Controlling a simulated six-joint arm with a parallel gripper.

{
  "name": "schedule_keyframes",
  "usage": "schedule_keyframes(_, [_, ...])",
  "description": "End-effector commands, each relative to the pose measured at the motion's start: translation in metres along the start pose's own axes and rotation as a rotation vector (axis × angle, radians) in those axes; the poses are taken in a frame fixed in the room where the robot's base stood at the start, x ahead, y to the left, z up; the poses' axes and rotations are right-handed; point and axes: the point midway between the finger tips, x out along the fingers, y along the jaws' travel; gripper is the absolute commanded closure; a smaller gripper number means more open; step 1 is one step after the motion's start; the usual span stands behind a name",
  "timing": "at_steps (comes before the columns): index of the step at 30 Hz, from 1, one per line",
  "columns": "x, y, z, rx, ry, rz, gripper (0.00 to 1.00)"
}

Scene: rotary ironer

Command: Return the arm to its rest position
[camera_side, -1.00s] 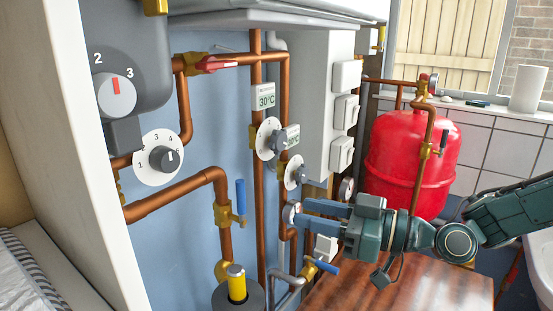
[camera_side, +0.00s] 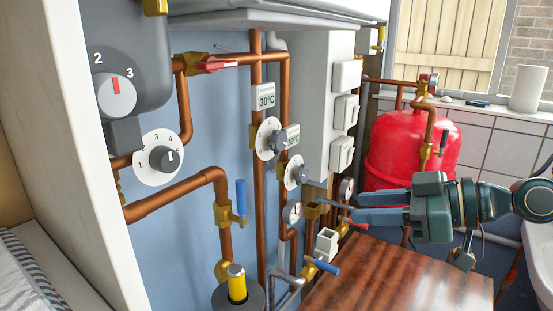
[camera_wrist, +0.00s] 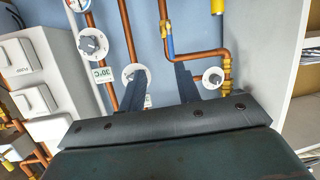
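My gripper (camera_side: 340,208) is at the right of the side view, level, with its blue fingers pointing left toward the pipework. It is above the wooden surface and in front of the red tank. In the wrist view my gripper (camera_wrist: 158,70) shows two dark fingers well apart with nothing between them. It is open and empty. It appears clear of the dials and valves, though its exact distance from the pipes behind is hard to tell.
A red tank (camera_side: 398,150) stands behind my gripper. A wooden tabletop (camera_side: 400,280) lies below. A white cabinet side (camera_side: 75,150) is at left.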

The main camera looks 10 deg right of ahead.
Motion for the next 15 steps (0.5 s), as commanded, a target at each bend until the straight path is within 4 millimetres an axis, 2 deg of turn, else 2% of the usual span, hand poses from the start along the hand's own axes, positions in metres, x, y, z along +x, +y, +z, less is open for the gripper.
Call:
schedule_keyframes(1, [-0.013, 0.002, 0.0, 0.001, -0.03, 0.017, 0.67])
schedule_keyframes(5, [-0.046, 0.007, 0.008, 0.02, -0.126, 0.064, 0.67])
schedule_keyframes(15, [-0.139, 0.014, 0.039, 0.131, -0.366, 0.232, 0.67])
